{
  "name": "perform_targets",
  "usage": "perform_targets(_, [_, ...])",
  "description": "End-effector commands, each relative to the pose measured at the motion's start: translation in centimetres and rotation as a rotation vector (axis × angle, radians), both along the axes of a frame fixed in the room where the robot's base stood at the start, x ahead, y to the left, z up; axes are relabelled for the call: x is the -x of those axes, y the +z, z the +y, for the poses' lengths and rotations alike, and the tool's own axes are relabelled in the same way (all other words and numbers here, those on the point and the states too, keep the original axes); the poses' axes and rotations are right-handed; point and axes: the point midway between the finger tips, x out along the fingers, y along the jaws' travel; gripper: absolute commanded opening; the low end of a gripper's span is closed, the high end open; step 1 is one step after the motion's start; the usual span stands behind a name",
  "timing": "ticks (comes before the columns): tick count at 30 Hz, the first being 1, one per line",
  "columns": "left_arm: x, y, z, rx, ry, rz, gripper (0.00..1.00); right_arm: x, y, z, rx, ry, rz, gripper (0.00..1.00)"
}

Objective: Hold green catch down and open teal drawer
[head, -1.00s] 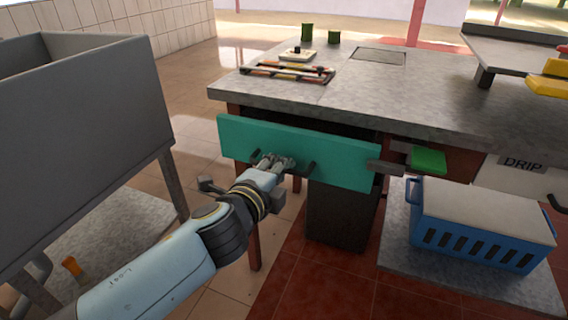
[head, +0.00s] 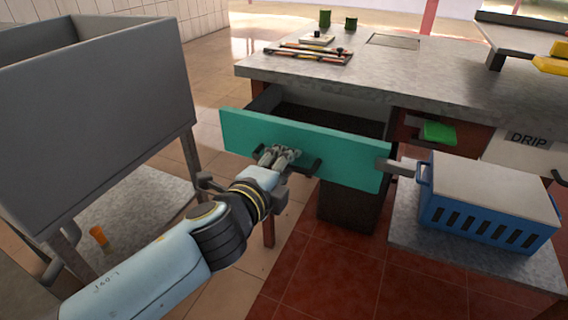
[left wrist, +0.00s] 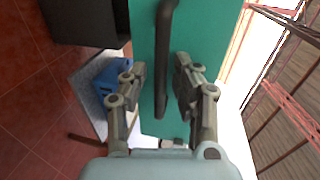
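The teal drawer (head: 345,165) is pulled part-way out from under the counter, its dark inside showing. Its dark handle (head: 312,168) is on the front. My left gripper (head: 282,153) is at this handle. In the left wrist view the handle (left wrist: 161,95) runs between the fingers of my left gripper (left wrist: 161,75). The fingers stand apart, with a gap visible on the left side of the handle; contact on the right side is unclear. The green catch (head: 438,132) is right of the drawer, under the counter edge. My right gripper is in neither view.
A grey tab (head: 397,167) sticks out at the drawer's right end, close to a blue crate (head: 480,228) on a low slab. A drawer marked DRIP (head: 528,140) is at right. A grey bin on legs (head: 100,110) stands left. Floor before the drawer is clear.

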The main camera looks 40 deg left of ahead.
Motion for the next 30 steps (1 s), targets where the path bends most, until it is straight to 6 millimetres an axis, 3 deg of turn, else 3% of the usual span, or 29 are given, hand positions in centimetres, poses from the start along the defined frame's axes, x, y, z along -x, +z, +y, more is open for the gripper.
perform_targets(5, [0.0,0.0,0.0,0.0,0.0,-0.001,0.34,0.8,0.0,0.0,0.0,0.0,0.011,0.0])
perform_targets(11, [0.6,0.1,-0.1,-0.001,0.0,0.0,0.34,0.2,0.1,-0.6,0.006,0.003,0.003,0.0])
perform_targets(14, [2.1,0.4,-0.5,0.001,0.001,0.002,0.34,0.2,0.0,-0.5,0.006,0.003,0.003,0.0])
perform_targets(24, [9.4,2.0,-2.2,-0.001,0.002,0.003,0.34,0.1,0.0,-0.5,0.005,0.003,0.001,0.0])
perform_targets(30, [11.0,2.4,-2.6,0.0,0.001,0.0,0.34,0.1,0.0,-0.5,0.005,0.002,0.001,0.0])
